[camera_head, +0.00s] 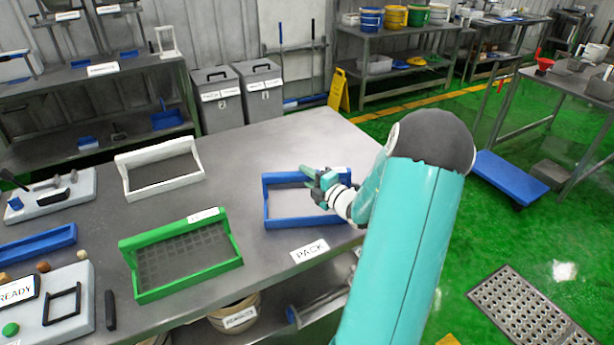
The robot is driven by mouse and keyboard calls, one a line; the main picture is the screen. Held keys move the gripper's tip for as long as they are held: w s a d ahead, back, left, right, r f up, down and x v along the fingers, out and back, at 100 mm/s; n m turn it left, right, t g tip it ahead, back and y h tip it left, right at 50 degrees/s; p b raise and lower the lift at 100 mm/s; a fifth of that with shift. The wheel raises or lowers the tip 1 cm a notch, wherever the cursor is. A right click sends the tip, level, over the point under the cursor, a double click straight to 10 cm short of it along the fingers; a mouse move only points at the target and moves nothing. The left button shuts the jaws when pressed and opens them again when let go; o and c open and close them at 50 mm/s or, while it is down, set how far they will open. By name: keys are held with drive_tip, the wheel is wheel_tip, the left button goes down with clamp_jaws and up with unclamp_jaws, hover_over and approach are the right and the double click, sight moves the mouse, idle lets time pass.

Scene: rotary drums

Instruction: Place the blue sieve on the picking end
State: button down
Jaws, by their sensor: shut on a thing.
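The blue sieve (284,222) is a rectangular blue frame with a pale mesh, at the right end of the grey metal table (235,170), just behind the PACK label (309,250). My gripper (312,176) is over the sieve's far right part and is shut on the sieve, near its far rim. My gripper and arm hide the sieve's right side. I cannot tell whether the sieve rests flat on the table or is slightly above it.
A green sieve (240,262) and a white sieve (125,161) stand on the table to the left. A READY panel (85,320) and a blue bar-like thing (38,243) are at the far left. The table's middle back is clear. Grey bins (220,108) stand behind.

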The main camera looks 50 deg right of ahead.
drive_tip(key=shift+f, duration=0.1)
drive_tip(key=c, duration=1.2)
unclamp_jaws()
